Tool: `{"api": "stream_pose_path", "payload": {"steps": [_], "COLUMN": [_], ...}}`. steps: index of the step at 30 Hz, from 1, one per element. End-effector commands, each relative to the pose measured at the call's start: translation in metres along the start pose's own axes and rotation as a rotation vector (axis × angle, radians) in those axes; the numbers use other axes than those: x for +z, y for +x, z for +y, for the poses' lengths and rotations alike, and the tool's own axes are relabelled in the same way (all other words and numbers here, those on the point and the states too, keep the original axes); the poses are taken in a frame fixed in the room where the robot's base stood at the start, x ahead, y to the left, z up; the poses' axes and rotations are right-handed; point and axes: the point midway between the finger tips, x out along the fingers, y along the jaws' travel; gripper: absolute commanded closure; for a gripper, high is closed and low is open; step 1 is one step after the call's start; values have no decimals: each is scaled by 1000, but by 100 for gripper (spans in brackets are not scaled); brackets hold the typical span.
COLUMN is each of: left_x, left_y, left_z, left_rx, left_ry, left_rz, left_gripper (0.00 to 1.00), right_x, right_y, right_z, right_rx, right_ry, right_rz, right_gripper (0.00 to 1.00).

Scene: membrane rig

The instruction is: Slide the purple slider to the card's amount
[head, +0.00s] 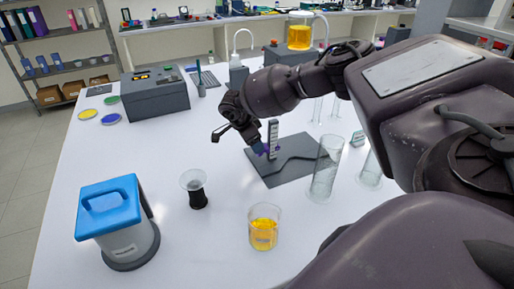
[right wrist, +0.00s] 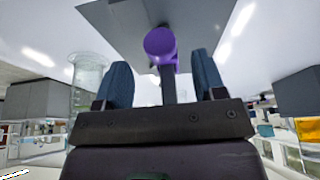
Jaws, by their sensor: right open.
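The purple slider (head: 266,150) is on a pale upright scale (head: 273,136) that stands on a dark grey base plate (head: 290,172). My right gripper (head: 258,148) is at the slider, reaching in from the right, and partly hides it. In the right wrist view the slider's purple knob (right wrist: 160,44) shows beyond and between my two blue fingers (right wrist: 161,74). The fingers are apart, with gaps on both sides of the knob. A small pale sign (head: 358,138), perhaps the card, stands right of the plate; its writing is too small to read. My left gripper is out of view.
A glass cylinder (head: 325,170) stands at the plate's right edge. A grey box (head: 155,95) stands behind left. The left table middle is clear.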

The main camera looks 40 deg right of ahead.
Motion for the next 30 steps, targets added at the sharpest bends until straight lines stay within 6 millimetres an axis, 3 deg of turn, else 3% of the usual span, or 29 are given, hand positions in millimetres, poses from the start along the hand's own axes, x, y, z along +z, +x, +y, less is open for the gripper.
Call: {"api": "stream_pose_path", "payload": {"steps": [9,21,30], "left_x": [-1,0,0], "left_y": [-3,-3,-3], "left_z": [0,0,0], "left_rx": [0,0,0], "left_ry": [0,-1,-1], "left_rz": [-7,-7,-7], "left_gripper": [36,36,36], "right_x": [0,0,0], "right_y": [37,42,41], "right_z": [0,0,0], "right_rx": [1,-1,-1], "right_ry": [0,1,1], "right_rz": [0,-1,-1], "right_gripper": [36,38,84]}}
